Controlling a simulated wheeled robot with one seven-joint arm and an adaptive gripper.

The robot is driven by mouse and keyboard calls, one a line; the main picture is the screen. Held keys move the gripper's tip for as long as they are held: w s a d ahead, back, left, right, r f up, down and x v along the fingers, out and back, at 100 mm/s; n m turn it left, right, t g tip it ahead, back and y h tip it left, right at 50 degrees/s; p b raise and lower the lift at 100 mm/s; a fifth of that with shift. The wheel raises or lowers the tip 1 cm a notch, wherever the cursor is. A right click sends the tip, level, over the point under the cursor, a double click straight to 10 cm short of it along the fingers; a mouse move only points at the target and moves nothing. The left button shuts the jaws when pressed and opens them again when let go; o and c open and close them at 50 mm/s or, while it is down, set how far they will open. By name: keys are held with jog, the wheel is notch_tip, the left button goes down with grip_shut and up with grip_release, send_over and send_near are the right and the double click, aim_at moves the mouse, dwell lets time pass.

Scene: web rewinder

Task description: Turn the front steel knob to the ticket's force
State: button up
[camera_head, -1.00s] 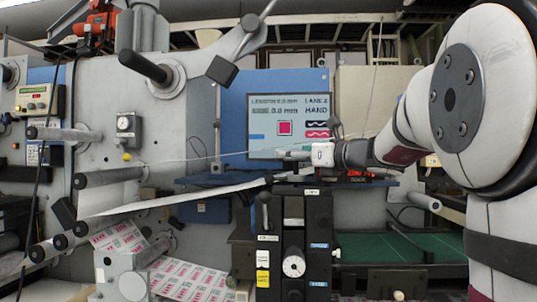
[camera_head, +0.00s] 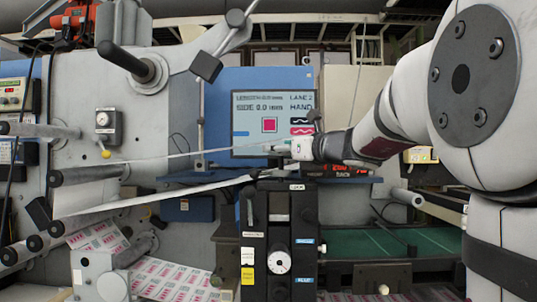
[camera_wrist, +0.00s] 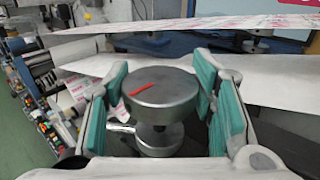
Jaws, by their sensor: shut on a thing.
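A round steel knob (camera_wrist: 160,98) with a red pointer line on its flat top fills the middle of the wrist view. A narrower stem and a second round steel part show below it. My gripper (camera_wrist: 160,84) is shut on this knob, with teal pads at its left and right sides. In the head view my gripper (camera_head: 284,149) is small, in front of the lower edge of the screen. The knob cannot be made out there. I cannot pick out the force ticket or read a force value.
The screen (camera_head: 272,125) shows "LANE 2" and "HAND". A white web (camera_head: 150,197) runs close by at the left. A black block with a white dial (camera_head: 279,262) stands below my gripper. Printed labels (camera_head: 165,280) lie at lower left, a green belt (camera_head: 370,242) at right.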

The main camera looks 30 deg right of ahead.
jog(key=m+h+b, duration=0.1)
jog(key=h, duration=0.1)
jog(key=m+h+b, duration=0.1)
jog(key=shift+w+a+f+h+b, duration=0.15)
jog(key=shift+a+h+b, duration=0.05)
jog(key=shift+h+b, duration=0.2)
jog(key=shift+d+m+g+h+b, duration=0.15)
jog(key=shift+m+g+h+b, duration=0.35)
jog(key=shift+m+h+b, duration=0.8)
jog(key=shift+m+h, duration=0.4)
jog(key=shift+h, duration=0.5)
jog(key=shift+m+g+h+b, duration=0.75)
jog(key=shift+m+g+h, duration=0.05)
jog(key=shift+h, duration=0.3)
jog(key=shift+m+g+h+b, duration=0.7)
jog(key=shift+m+g+h, duration=0.15)
jog(key=shift+h, duration=0.35)
jog(key=m+g+h+b, duration=0.2)
jog(key=m+g+h, duration=0.1)
jog(key=g, duration=0.1)
jog(key=shift+m, duration=0.25)
jog(key=shift+m+g+h+b, duration=0.45)
jog(key=shift+m+g+h, duration=0.45)
jog(key=shift+g, duration=0.55)
jog(key=shift+m+g+h+b, duration=0.45)
jog(key=shift+m+g+h, duration=0.15)
jog(key=shift+m+g, duration=0.65)
jog(key=shift+r+g, duration=0.2)
jog(key=shift+g, duration=0.25)
